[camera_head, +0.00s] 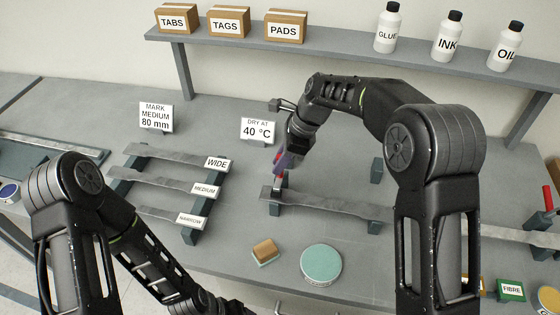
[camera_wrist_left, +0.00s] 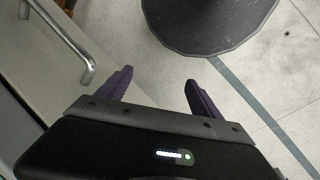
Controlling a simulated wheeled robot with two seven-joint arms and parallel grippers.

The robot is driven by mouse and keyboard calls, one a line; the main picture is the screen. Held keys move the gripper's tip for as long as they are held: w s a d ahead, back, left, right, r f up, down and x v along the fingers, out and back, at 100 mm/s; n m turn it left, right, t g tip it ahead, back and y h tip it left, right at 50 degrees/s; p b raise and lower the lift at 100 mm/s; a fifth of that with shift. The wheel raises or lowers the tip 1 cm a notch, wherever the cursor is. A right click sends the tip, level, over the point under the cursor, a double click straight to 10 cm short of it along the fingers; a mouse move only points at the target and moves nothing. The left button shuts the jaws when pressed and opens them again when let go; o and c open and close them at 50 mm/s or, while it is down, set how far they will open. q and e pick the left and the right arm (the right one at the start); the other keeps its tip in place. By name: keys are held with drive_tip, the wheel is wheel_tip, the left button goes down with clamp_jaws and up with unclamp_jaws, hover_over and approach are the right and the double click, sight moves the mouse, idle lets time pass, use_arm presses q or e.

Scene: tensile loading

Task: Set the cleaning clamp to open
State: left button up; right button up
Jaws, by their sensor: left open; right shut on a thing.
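The cleaning clamp (camera_head: 276,196) sits at the left end of a stand that carries a grey metal strip (camera_head: 335,207), in the middle of the bench. Its red handle (camera_head: 279,176) points up, close to upright, and is partly hidden by my fingers. My right gripper (camera_head: 280,163) comes down from above and is shut on this handle. Whether the clamp's jaw is off the strip is too small to tell. My left gripper (camera_wrist_left: 158,92) is open and empty in the left wrist view, above the floor beside a cabinet front, away from the clamp.
A rack with strips labelled WIDE, MEDIUM and NARROW (camera_head: 192,219) stands to the left. A sponge (camera_head: 265,250) and a green round dish (camera_head: 321,264) lie in front. A "DRY AT 40 °C" sign (camera_head: 258,131) stands behind. Another red handle (camera_head: 548,197) is far right.

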clamp_jaws()
idle(1.0)
drive_tip(key=shift+w+d+r+g+y, duration=0.15)
drive_tip(key=shift+w+g+y, duration=0.1)
drive_tip(key=shift+w+g, duration=0.25)
drive_tip(key=shift+w+d+f+g+y, duration=0.1)
drive_tip(key=shift+w+g+y, duration=0.2)
drive_tip(key=shift+g, duration=0.4)
drive_tip(key=shift+r, duration=0.1)
drive_tip(key=o, duration=0.6)
unclamp_jaws()
